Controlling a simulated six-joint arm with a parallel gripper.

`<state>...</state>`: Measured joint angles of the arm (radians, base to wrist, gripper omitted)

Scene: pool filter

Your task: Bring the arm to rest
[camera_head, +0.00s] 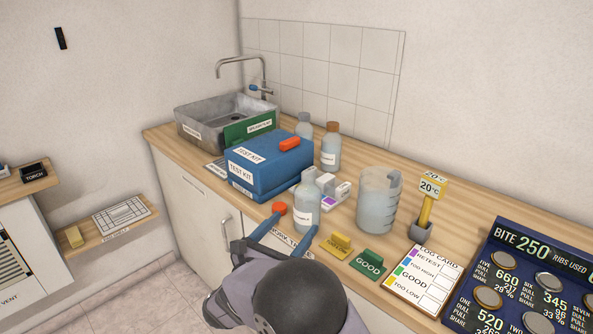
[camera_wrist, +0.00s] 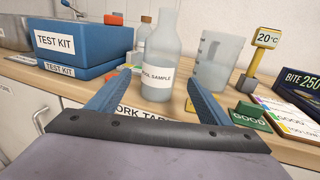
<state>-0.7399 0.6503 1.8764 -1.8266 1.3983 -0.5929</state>
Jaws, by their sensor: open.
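My gripper (camera_head: 294,228) is open and low over the front of the wooden worktop, its two blue fingers pointing toward the pool sample bottle. The clear bottle (camera_head: 307,205) stands upright and uncapped just beyond the fingertips; it also shows in the wrist view (camera_wrist: 160,55), where the fingers flank its lower part. I cannot tell whether either finger touches it. An orange-red cap (camera_head: 279,208) is by the left fingertip. My wrist hides part of the work label (camera_wrist: 140,112) on the worktop.
A blue test kit box (camera_head: 262,172) is at left, with a sink (camera_head: 225,110) behind it. A beaker (camera_head: 377,200), yellow thermometer (camera_head: 427,205), yellow and green tags, log card (camera_head: 422,278) and dark board (camera_head: 520,285) stand at right. Open space lies before the cabinets.

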